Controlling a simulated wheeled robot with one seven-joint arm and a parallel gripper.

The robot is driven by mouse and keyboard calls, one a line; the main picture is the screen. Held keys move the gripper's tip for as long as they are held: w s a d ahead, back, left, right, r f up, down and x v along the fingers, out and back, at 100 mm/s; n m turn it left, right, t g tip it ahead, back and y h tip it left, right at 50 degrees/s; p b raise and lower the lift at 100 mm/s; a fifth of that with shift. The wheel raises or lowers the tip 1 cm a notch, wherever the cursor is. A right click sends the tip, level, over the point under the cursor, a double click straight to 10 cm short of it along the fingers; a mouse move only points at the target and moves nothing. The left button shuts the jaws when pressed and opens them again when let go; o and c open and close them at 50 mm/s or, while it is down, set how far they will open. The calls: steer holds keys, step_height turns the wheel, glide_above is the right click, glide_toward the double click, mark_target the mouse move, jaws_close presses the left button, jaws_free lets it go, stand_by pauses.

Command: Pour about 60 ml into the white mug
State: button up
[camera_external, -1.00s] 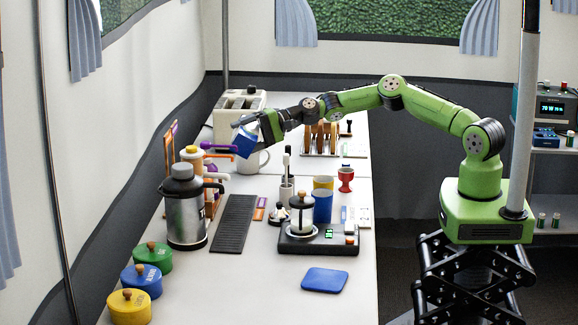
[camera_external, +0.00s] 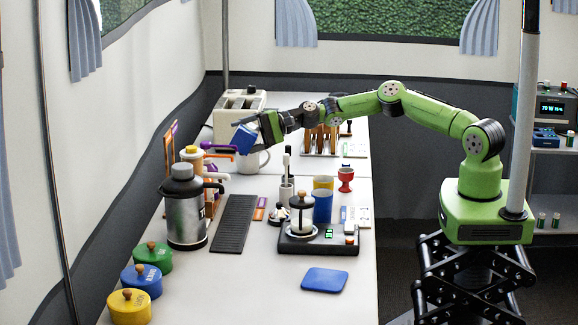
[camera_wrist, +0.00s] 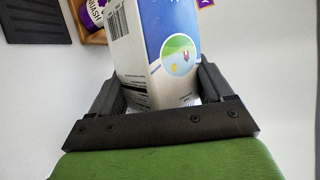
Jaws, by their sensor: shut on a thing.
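My gripper (camera_external: 265,128) is shut on a blue and white carton (camera_external: 243,138), which it holds tilted above the counter. In the wrist view the carton (camera_wrist: 158,45) sits between both fingers (camera_wrist: 160,90), with a barcode on one side and a round picture on the other. The white mug (camera_external: 247,163) stands on the counter just below the carton, its handle to the right. The carton hides part of its rim. I cannot see the carton's opening, any stream, or the level inside the mug.
A cream toaster (camera_external: 238,103) stands behind the mug. The counter's front is mostly clear.

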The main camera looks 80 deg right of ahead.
steer(key=shift+r+m, duration=0.3)
steer(key=shift+a, duration=0.15)
steer(key=shift+a+r, duration=0.1)
steer(key=shift+a, duration=0.15)
steer(key=shift+a+y, duration=0.1)
steer(key=shift+y, duration=0.2)
steer(key=shift+r+m+t, duration=0.3)
steer(key=shift+r+m, duration=0.2)
steer(key=shift+m, duration=0.1)
stand_by(1.1)
